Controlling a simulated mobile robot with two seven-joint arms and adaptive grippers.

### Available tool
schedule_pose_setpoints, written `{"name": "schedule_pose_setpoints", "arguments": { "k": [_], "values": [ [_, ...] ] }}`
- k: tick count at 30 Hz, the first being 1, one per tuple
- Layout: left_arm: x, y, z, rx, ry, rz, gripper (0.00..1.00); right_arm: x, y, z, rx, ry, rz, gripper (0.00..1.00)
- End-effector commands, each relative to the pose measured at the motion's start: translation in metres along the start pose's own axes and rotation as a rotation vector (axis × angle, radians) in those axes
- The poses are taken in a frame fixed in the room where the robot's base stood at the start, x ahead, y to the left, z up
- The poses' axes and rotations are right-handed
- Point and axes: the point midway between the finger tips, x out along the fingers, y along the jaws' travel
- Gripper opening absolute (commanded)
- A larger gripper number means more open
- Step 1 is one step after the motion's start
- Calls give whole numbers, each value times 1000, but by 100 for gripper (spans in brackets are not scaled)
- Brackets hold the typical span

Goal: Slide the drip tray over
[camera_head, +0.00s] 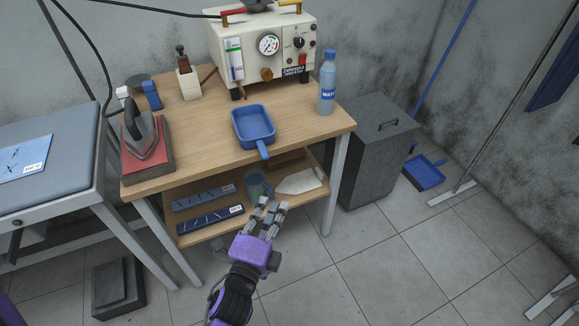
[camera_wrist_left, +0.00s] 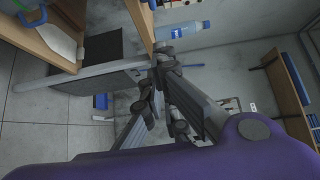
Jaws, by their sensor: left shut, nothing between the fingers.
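The drip tray (camera_head: 254,125) is a shallow blue tray with a short handle, in the head view. It lies on the wooden table top near the front edge, and its handle points toward the front edge. My left gripper (camera_head: 269,207) is purple with grey fingers. It is shut and empty, in front of the table and below the tray in the picture, apart from it. In the left wrist view the fingers (camera_wrist_left: 162,62) come together near the table's edge. I cannot clearly make out the tray there. My right gripper is not in view.
A water bottle (camera_head: 327,88) stands right of the tray, and a pneumatic unit (camera_head: 263,45) stands behind it. An iron (camera_head: 146,143) rests on a red pad at the left. A lower shelf (camera_head: 190,237) holds several items. A grey bin (camera_head: 372,165) stands at the right.

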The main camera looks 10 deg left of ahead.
Motion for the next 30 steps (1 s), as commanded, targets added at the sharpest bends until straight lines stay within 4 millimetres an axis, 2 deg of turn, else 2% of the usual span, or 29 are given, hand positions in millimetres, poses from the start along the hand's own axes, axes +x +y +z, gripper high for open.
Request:
{"name": "schedule_pose_setpoints", "arguments": {
  "k": [5,18,22,30],
  "values": [
    [15,-2,0,17,1,-3,0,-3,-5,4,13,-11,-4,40],
    [104,-2,0,12,0,-1,0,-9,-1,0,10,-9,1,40],
    [117,-2,17,15,-1,-1,0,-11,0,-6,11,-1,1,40],
    [128,0,29,13,-1,2,0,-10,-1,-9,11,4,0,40]
  ]
}}
